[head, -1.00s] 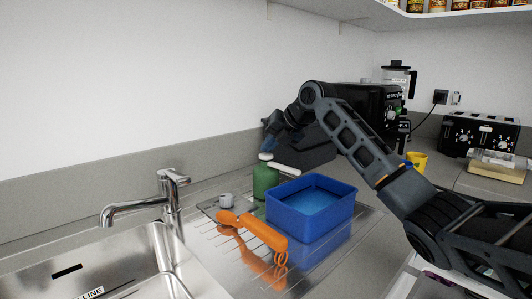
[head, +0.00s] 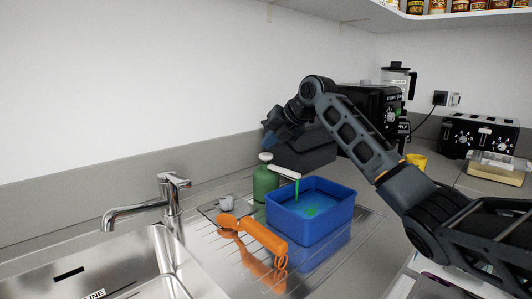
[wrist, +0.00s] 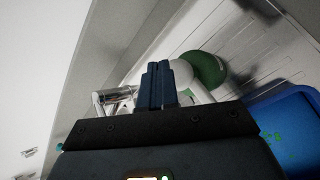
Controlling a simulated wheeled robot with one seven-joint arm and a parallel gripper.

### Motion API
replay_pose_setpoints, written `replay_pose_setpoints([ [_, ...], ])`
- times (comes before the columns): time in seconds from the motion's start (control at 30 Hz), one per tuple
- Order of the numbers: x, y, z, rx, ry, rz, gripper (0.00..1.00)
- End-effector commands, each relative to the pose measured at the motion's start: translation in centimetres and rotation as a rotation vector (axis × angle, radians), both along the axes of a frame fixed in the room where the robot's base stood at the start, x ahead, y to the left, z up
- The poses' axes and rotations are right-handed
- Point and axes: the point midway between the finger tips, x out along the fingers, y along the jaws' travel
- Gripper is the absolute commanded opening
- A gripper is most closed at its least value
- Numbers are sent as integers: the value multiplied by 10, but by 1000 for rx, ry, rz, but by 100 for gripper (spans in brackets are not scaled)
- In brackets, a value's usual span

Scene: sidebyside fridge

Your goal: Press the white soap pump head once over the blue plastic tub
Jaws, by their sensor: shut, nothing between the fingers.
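The green soap bottle (head: 265,184) stands upright just left of the blue plastic tub (head: 307,225). Its white pump head (head: 266,157) is on top, with the white spout (head: 284,171) pointing over the tub. A thin green stream (head: 297,190) hangs from the spout into the tub, and a green patch (head: 311,211) lies inside. My gripper (head: 268,147) is just above the pump head; contact cannot be told. In the wrist view my fingers (wrist: 157,68) are together and empty, beside the pump head (wrist: 182,73). The bottle (wrist: 207,68) and tub (wrist: 292,128) also show.
Orange tongs (head: 256,233) lie on the metal drainboard in front of the bottle, near a small grey cup (head: 226,202). The tap (head: 145,208) and sink are at left. A black appliance (head: 375,108), yellow mug (head: 417,162) and toaster (head: 481,132) stand behind right.

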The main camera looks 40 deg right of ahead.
Motion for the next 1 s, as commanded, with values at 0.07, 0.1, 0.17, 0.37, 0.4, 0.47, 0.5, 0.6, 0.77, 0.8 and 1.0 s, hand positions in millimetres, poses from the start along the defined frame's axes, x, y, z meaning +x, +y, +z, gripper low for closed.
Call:
replay_pose_setpoints([
  [0.07,0,0,1,0,0,0,0],
  [0.1,0,0,1,0,0,0,0],
  [0.17,0,0,1,0,0,0,0],
  [0.37,0,0,3,-1,-1,1,0],
  [0.4,0,0,6,-1,-1,1,0],
  [0.47,0,0,10,-1,-1,1,0],
  [0.5,0,0,14,-1,-1,1,0],
  [0.6,0,0,23,-1,-2,0,0],
  [0.77,0,0,38,-2,-2,1,0],
  [0.8,0,0,41,-2,-2,1,0],
  [1.0,0,1,52,0,-1,1,0],
])
